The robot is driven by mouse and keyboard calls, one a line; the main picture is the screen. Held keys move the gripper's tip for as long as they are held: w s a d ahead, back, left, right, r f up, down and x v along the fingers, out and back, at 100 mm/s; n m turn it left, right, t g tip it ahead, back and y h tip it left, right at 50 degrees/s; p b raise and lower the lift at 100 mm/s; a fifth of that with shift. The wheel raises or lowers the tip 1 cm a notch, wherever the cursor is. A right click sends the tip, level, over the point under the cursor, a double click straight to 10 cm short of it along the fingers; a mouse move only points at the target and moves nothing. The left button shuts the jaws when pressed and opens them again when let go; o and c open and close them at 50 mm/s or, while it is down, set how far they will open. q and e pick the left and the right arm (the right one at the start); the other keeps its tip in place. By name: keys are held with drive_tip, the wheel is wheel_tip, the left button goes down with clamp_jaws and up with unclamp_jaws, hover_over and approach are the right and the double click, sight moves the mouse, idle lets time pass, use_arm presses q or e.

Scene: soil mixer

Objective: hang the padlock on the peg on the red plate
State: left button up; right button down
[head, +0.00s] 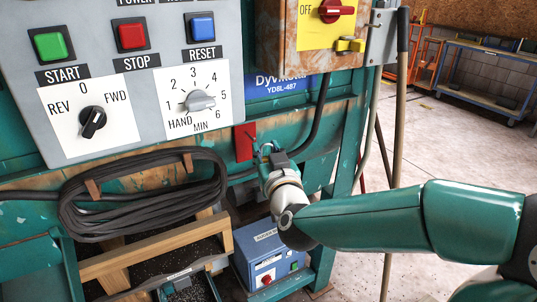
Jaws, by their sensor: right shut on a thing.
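The red plate (244,142) is fixed to the green machine frame, below the grey control panel. Its peg is too small or hidden to make out. My right gripper (270,154) comes in from the right and is close to the plate's lower right side. It is shut on the padlock (265,147), of which only a small thin curved part shows between the gripper and the plate. The rest of the padlock is hidden by the gripper. I cannot tell whether it touches the plate. My left gripper is not in view.
A coiled black cable (140,190) hangs left of the plate. The grey control panel (135,95) and a rusty switch box (290,35) with a yellow latch (350,45) are above. A blue box (268,258) stands below my gripper. A hose runs close above the gripper.

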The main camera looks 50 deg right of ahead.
sight(252, 139)
drive_tip(key=shift+w+d+f, duration=0.1)
drive_tip(key=shift+w+d, duration=0.2)
drive_tip(key=shift+w, duration=0.7)
drive_tip(key=shift+w+d+f, duration=0.1)
drive_tip(key=shift+w+d, duration=0.25)
drive_tip(key=shift+w, duration=0.6)
drive_tip(key=shift+w+d+f, duration=0.1)
drive_tip(key=shift+w+d, duration=0.2)
drive_tip(key=shift+w, duration=0.7)
drive_tip(key=shift+w+d+f+b, duration=0.2)
drive_tip(key=shift+w+f+b, duration=0.15)
drive_tip(key=shift+w, duration=0.35)
drive_tip(key=c, duration=0.7)
unclamp_jaws()
drive_tip(key=shift+c, duration=0.2)
